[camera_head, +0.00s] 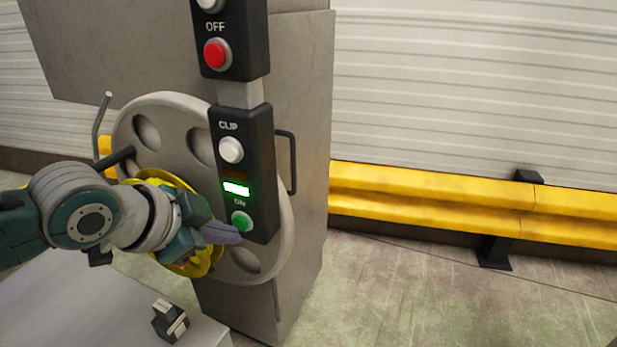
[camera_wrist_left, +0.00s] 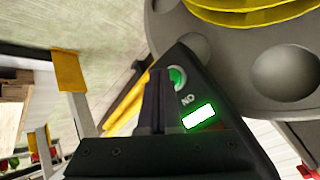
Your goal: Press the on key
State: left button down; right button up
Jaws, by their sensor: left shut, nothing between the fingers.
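The green ON key (camera_head: 242,221) sits at the bottom of the black lower control panel (camera_head: 262,150), under a lit green indicator (camera_head: 236,188). My left gripper (camera_head: 232,236) is shut and empty, with its fingertips just below and left of the key in the head view. In the left wrist view the green ON key (camera_wrist_left: 178,77) shows just past the shut fingers (camera_wrist_left: 154,85), partly hidden by them. I cannot tell whether the tips touch the key. The lit indicator also shows in the left wrist view (camera_wrist_left: 199,117). My right gripper is not in view.
A white CLIP button (camera_head: 231,150) is above the indicator, and a red OFF button (camera_head: 217,54) is on the upper panel. A grey wheel (camera_head: 185,115) with a yellow reel (camera_head: 205,262) stands behind my arm. A yellow guard rail (camera_head: 430,200) runs along the right.

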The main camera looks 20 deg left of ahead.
pick_arm(q)
jog(key=shift+s, duration=0.3)
jog(key=s+p, duration=0.2)
jog(key=s, duration=0.1)
jog(key=s+p, duration=0.2)
jog(key=shift+a, duration=0.25)
dwell(0.7)
